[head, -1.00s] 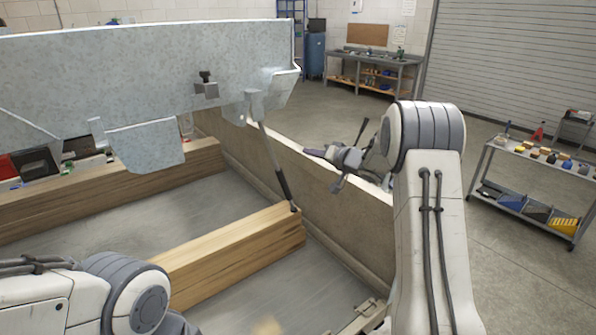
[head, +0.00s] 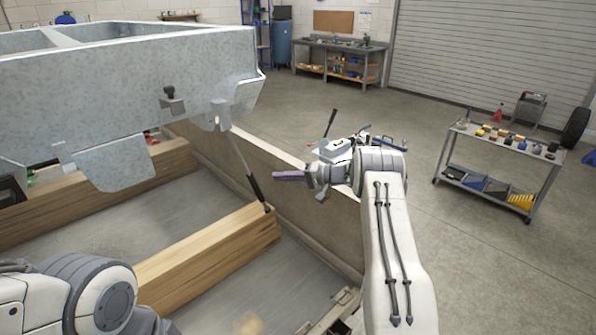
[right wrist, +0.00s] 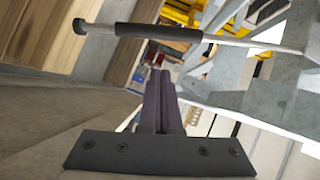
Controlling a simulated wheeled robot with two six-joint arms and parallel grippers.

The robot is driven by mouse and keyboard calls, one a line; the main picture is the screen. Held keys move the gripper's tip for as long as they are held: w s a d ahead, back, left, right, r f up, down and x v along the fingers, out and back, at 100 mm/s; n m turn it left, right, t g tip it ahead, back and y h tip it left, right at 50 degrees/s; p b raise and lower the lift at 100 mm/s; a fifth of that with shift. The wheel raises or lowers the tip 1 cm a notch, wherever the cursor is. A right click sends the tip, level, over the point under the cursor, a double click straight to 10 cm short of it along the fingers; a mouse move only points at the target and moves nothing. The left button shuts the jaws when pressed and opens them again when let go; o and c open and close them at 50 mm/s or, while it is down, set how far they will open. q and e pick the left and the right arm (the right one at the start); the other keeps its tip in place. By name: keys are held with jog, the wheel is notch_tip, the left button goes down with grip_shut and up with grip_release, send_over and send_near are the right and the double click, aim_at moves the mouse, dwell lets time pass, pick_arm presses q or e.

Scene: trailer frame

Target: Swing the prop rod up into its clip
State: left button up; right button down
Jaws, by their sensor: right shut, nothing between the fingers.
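The prop rod (head: 243,165) hangs slanting from a bracket under the galvanised trailer frame (head: 130,75). Its black-sleeved lower end is close to the near timber beam. In the right wrist view the rod (right wrist: 160,32) crosses the top, beyond my fingers. A small grey block with a black knob (head: 172,103) is on the frame's side; I cannot tell whether it is the clip. My right gripper (head: 278,176) is shut and empty, pointing left just right of the rod, apart from it. Its closed fingers also show in the right wrist view (right wrist: 160,85). My left gripper is out of view.
Timber beams (head: 205,245) lie below the frame, beside a low tan wall (head: 310,220) that runs under my right arm. A tool cart (head: 490,165) stands at right, and a workbench (head: 340,58) at the back. Open floor lies between them.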

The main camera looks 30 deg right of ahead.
aim_at(249, 174)
jog(key=a+p, duration=0.1)
jog(key=a, duration=0.1)
jog(key=a+f+p, duration=0.1)
jog(key=a, duration=0.1)
jog(key=shift+a+f, duration=0.15)
jog(key=shift+f, duration=0.05)
